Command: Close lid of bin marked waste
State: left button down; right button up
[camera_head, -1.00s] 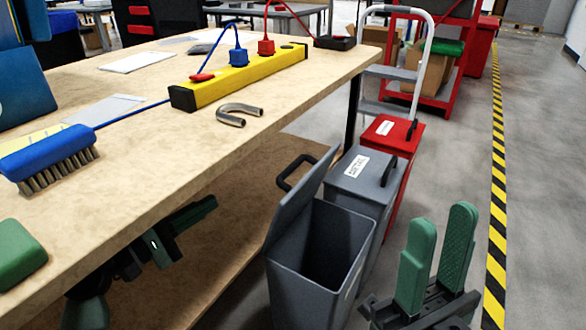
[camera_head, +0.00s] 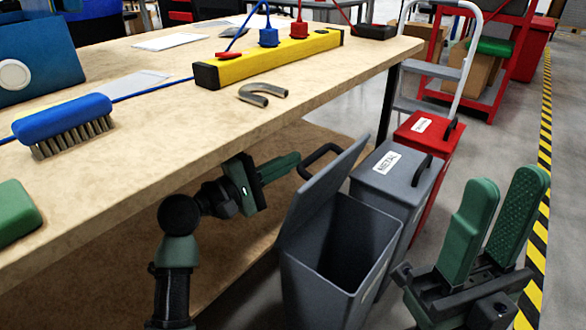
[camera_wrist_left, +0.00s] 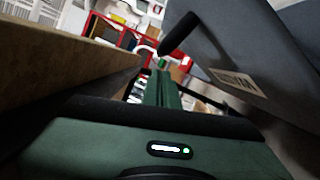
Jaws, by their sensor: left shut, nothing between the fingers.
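The nearest bin (camera_head: 318,292) is grey and open. Its lid (camera_head: 318,195) stands raised on the table side, with a black handle (camera_head: 320,152) on its outer face. The lid also shows in the left wrist view (camera_wrist_left: 225,50), with a label I cannot read clearly. My left gripper (camera_head: 294,160) is shut and empty, below the table edge and just left of the handle; I cannot tell whether it touches. In the left wrist view its green fingers (camera_wrist_left: 162,85) point forward below the handle (camera_wrist_left: 180,34). My right gripper (camera_head: 509,180) is open and empty, right of the bins.
A closed grey bin (camera_head: 378,185) labelled METAL and a closed red bin (camera_head: 440,150) stand behind the open one. The wooden table (camera_head: 150,185) overhangs my left arm, with a lower shelf beneath. A ladder (camera_head: 440,72) stands behind. Floor to the right is clear.

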pick_arm(q)
jog(key=shift+s+d+r, duration=0.25)
jog(key=shift+s+d, duration=0.15)
jog(key=shift+d, duration=0.1)
jog(key=shift+d, duration=0.1)
